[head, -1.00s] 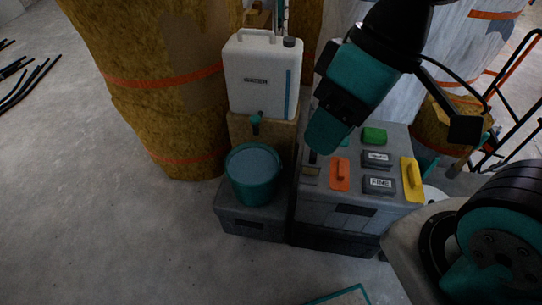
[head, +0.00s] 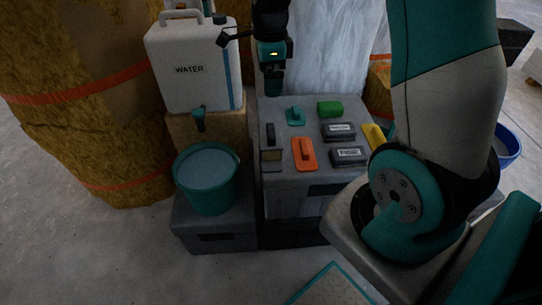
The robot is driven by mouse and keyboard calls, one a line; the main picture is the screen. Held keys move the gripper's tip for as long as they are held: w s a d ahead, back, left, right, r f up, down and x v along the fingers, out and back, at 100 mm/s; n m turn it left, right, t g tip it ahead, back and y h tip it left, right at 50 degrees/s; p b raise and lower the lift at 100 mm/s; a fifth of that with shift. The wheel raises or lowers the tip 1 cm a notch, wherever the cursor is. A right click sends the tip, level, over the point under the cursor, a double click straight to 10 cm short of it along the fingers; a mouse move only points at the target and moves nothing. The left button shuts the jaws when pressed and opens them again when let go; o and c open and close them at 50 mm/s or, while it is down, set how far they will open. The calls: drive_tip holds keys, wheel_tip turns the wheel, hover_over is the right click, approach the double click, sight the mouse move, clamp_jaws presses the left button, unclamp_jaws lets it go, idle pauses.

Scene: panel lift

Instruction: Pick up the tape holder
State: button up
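I cannot tell for sure which tool is the tape holder. On the grey case's top (head: 285,195) lie an orange handled tool (head: 304,154), a teal handled tool (head: 295,116), a green block (head: 329,108), two dark labelled blocks (head: 348,156), a yellow tool (head: 374,136), and a dark-handled piece with a tan end (head: 271,154) at the left edge. My gripper (head: 273,88) points down over the back left of the case, behind these tools. Its fingers are small and dark here, so their opening is unclear. I see nothing held.
A teal bucket of water (head: 208,205) stands on a lower grey box (head: 215,235) left of the case. A white water canister (head: 188,85) stands behind it. Wrapped rolls (head: 75,120) rise at left. A teal-edged board (head: 335,285) lies at the bottom. Floor at left is free.

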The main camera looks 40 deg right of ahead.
drive_tip(key=b, duration=0.2)
hover_over(271, 130)
drive_tip(key=shift+m, duration=0.4)
wheel_tip(271, 130, down, 12)
drive_tip(key=shift+f, duration=0.15)
wheel_tip(271, 130, down, 6)
drive_tip(key=shift+r, duration=0.15)
drive_tip(key=c, duration=1.3)
drive_tip(key=shift+r, duration=0.1)
wheel_tip(271, 130, up, 20)
drive_tip(key=shift+p, duration=1.25)
